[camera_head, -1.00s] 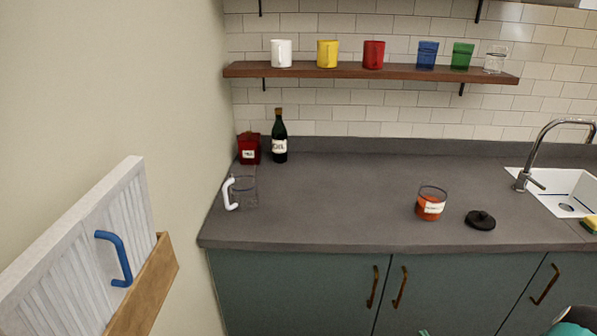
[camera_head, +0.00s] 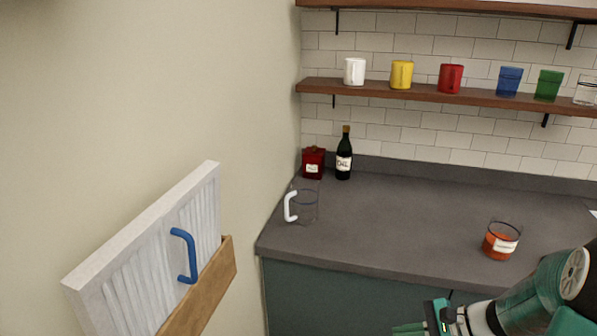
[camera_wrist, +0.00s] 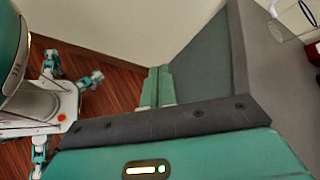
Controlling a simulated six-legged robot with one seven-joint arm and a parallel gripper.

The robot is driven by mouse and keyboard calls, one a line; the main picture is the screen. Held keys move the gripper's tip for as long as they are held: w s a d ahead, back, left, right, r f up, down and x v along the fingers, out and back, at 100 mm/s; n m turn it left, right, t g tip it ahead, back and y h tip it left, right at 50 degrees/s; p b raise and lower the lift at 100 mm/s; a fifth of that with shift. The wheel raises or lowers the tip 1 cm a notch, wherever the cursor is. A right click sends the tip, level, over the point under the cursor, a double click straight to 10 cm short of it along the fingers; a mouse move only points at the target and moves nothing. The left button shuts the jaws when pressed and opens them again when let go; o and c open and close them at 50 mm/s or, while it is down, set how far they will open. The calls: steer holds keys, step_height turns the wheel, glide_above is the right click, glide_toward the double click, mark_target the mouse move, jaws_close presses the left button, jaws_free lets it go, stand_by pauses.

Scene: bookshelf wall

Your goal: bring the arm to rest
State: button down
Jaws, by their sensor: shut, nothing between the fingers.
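My gripper (camera_wrist: 157,86) shows in the wrist view as two teal fingers side by side, shut with nothing between them. It hangs over the floor, close beside the cabinet front. In the head view my gripper (camera_head: 406,329) shows only in part at the bottom edge, below the counter top. My teal and black arm reaches in from the lower right corner. Part of my white and teal body and legs shows at the left of the wrist view.
The grey counter (camera_head: 400,215) carries a clear mug (camera_head: 306,206), red container (camera_head: 313,162), dark bottle (camera_head: 344,155) and orange-filled jar (camera_head: 501,241). A shelf (camera_head: 425,94) above holds several cups. A white panel with a blue handle (camera_head: 185,256) stands in a wooden holder (camera_head: 203,290) at left.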

steer(key=s+a+r+n+h, duration=0.4)
steer(key=s+r+n+h, duration=0.1)
steer(key=s+r+n, duration=0.1)
steer(key=s+a+r+n+t+h, duration=0.1)
steer(key=s+a+r+n+h, duration=0.3)
steer(key=r+n, duration=0.4)
step_height(320, 180, up, 3)
steer(key=s+h, duration=0.1)
steer(key=s, duration=0.1)
steer(key=shift+s+a+r+t+h, duration=0.15)
steer(key=shift+s+a+t+h, duration=0.1)
steer(key=shift+s+t+h, duration=0.05)
steer(key=shift+d, duration=0.1)
